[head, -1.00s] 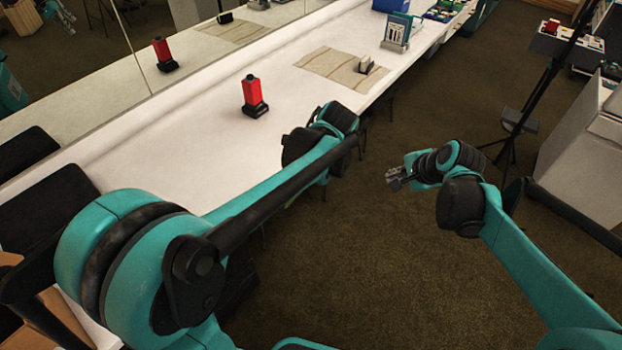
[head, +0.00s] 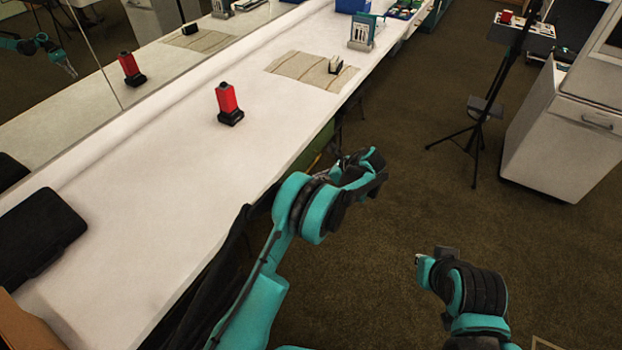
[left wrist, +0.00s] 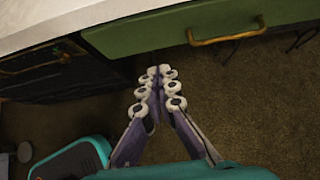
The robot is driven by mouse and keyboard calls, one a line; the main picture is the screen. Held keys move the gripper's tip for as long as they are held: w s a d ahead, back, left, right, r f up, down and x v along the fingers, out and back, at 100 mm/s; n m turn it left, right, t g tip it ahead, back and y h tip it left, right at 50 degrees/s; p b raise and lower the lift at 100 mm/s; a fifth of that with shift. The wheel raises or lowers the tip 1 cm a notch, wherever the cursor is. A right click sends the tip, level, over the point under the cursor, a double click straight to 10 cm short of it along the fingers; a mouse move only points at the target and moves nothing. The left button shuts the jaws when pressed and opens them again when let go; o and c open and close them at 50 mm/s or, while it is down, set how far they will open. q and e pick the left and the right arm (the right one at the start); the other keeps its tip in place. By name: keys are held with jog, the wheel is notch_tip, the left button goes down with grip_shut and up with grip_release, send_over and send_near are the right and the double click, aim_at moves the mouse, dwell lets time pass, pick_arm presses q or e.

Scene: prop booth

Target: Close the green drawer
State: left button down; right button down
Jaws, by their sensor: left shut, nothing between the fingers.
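The green drawer (left wrist: 140,38) shows its front under the white tabletop in the left wrist view, with a brass-coloured handle (left wrist: 228,38). In the head view part of the green drawer (head: 316,143) shows below the table's edge, beyond my left arm. How far it stands out is hard to tell. My left gripper (left wrist: 157,72) is shut and empty, its fingertips just below the drawer front in the picture, with no clear contact. My right gripper (head: 419,260) is at the lower right over the floor, mostly hidden by its own wrist.
The white table (head: 180,190) holds a red-and-black object (head: 228,101), a striped mat (head: 300,72) and a black case (head: 38,238). A dark cabinet (left wrist: 60,70) is left of the drawer. A tripod stand (head: 478,130) and white cabinet (head: 560,140) stand right. Carpet between is clear.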

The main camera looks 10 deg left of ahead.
pick_arm(q)
jog(key=w+a+f+b, duration=0.3)
jog(key=a+f+b, duration=0.1)
jog(key=a, duration=0.5)
jog(key=shift+w+f, duration=0.2)
jog(key=shift+f, duration=0.65)
jog(key=shift+a, duration=0.1)
jog(key=shift+w+a, duration=0.25)
jog(key=shift+a, duration=0.35)
jog(key=shift+w+a, duration=0.2)
jog(key=shift+a, duration=0.4)
jog(key=shift+d, duration=0.1)
